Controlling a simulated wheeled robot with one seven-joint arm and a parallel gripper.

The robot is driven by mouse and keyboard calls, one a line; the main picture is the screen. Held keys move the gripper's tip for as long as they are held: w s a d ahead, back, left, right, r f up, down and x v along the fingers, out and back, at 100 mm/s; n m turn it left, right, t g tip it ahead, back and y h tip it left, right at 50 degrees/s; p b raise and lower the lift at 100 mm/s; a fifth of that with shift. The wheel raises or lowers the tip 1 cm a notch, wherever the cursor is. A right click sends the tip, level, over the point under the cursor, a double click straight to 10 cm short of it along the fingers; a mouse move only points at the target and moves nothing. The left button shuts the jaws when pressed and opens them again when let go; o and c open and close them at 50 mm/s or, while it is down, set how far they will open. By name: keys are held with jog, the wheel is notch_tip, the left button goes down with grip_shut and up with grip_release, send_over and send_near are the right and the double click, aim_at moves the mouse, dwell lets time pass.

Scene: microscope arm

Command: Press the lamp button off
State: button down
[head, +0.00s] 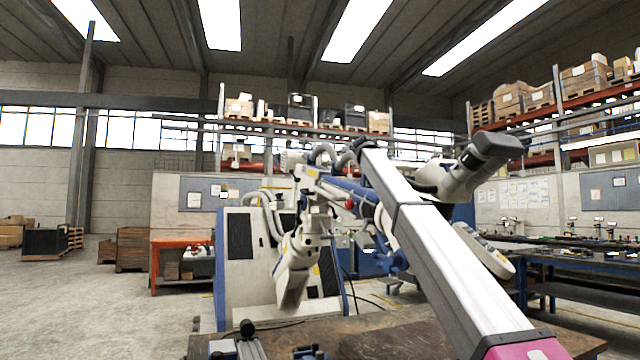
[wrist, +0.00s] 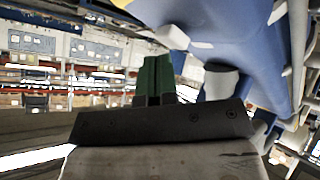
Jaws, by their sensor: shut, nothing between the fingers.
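I cannot pick out the lamp or its button with certainty in either view. In the wrist view my gripper (wrist: 154,72) has dark green fingers, close together with nothing between them, above its dark palm plate. Behind and to the right of the fingers are a large blue surface (wrist: 222,35) and a short white cylinder (wrist: 221,80). I cannot tell whether the fingers touch anything. In the head view my gripper cannot be made out.
A brown bench top (head: 392,343) spans the bottom of the head view, with small black fittings at its left. A white and blue industrial robot (head: 296,262) stands beyond it. Workbenches (head: 575,258) line the right. Open floor (head: 90,310) lies at left.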

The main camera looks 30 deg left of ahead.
jog(key=shift+s+d+r, duration=0.15)
jog(key=shift+d+r, duration=0.05)
jog(key=shift+r, duration=0.75)
jog(key=shift+s+d+r, duration=0.15)
jog(key=shift+s+r, duration=0.05)
jog(key=shift+r, duration=0.8)
jog(key=shift+s+d+r, duration=0.15)
jog(key=shift+d+r, duration=0.05)
jog(key=shift+r, duration=0.75)
